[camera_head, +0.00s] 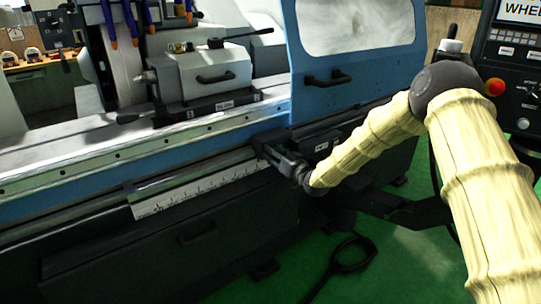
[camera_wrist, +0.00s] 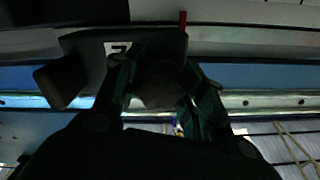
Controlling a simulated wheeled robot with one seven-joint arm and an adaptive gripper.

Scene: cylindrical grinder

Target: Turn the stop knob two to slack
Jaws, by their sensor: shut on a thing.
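The dark stop block (camera_wrist: 85,45) fills the upper part of the wrist view, with a small white label whose mark is hard to read. Its dark knob (camera_wrist: 160,88) sits between the two fingers of my gripper (camera_wrist: 160,75), which is shut on it. In the head view my gripper (camera_head: 284,160) is at the front rail of the machine, against the dark stop block (camera_head: 266,139). The knob is hidden there behind my gripper. The knob's turn angle cannot be read.
A white scale (camera_head: 190,193) runs along the rail left of my gripper. A second dark labelled block (camera_head: 322,147) is close on the right, beside my forearm. A red pointer (camera_wrist: 183,20) stands above the block. The blue machine guard (camera_head: 345,85) rises behind.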

